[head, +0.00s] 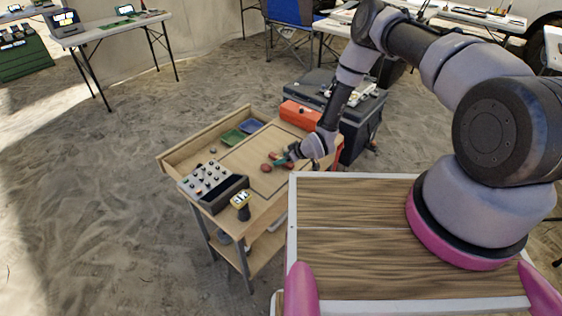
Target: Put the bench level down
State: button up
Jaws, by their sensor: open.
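My gripper (287,156) is low over the right part of the small wooden workbench (223,163). It is open. A small green and red piece (279,161) shows right at its fingertips; I cannot tell whether it touches the fingers or lies on the bench. I cannot clearly make out the bench level; this small piece may be it. A small reddish round thing (266,168) lies on the bench just left of the gripper. The gripper and wrist hide part of the bench's right side.
An orange box (300,114) and a dark case (365,115) are behind. The bench's middle is mostly clear.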

jog(key=shift+c, duration=0.3)
grip_shut()
jog(key=shift+r, duration=0.1)
